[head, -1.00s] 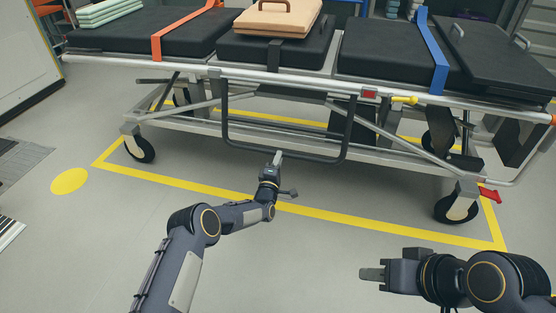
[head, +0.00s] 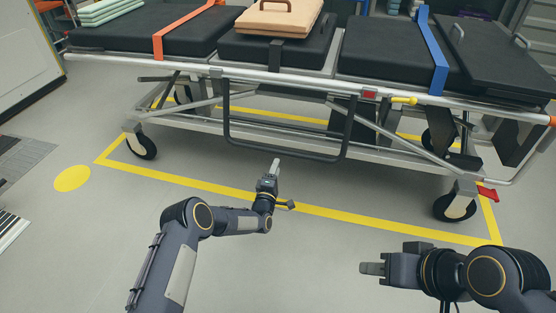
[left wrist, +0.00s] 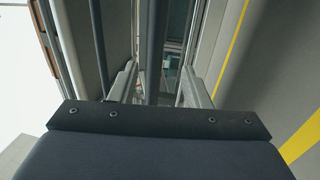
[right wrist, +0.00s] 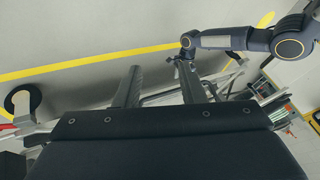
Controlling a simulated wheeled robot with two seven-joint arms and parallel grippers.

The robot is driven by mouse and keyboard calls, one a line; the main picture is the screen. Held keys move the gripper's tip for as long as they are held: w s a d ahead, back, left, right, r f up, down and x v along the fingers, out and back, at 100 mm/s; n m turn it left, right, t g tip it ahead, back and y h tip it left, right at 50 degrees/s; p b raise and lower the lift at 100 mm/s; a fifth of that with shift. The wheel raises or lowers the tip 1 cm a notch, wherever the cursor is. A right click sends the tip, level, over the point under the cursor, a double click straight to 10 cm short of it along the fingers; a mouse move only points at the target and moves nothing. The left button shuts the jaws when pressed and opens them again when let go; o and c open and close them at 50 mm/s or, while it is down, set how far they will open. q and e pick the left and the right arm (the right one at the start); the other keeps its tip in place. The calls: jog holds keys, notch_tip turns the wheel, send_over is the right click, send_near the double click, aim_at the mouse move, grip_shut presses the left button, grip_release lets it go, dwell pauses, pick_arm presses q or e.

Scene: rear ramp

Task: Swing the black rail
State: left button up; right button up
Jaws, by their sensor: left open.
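The black rail (head: 283,151) is a U-shaped bar hanging down on the near side of the stretcher (head: 300,75), its lower bar well above the floor. My left gripper (head: 276,163) is just below and in front of that lower bar, apparently apart from it. In the left wrist view its fingers (left wrist: 158,66) are spread, with a dark bar, likely the rail (left wrist: 155,40), beyond the gap. My right gripper (head: 372,268) is at the lower right, far from the rail. In the right wrist view its fingers (right wrist: 158,65) are apart with nothing between them.
The floor in front is clear.

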pick_arm(q)
jog(key=shift+p+v, duration=0.45)
jog(key=shift+v, duration=1.4)
jog(key=shift+f, duration=0.1)
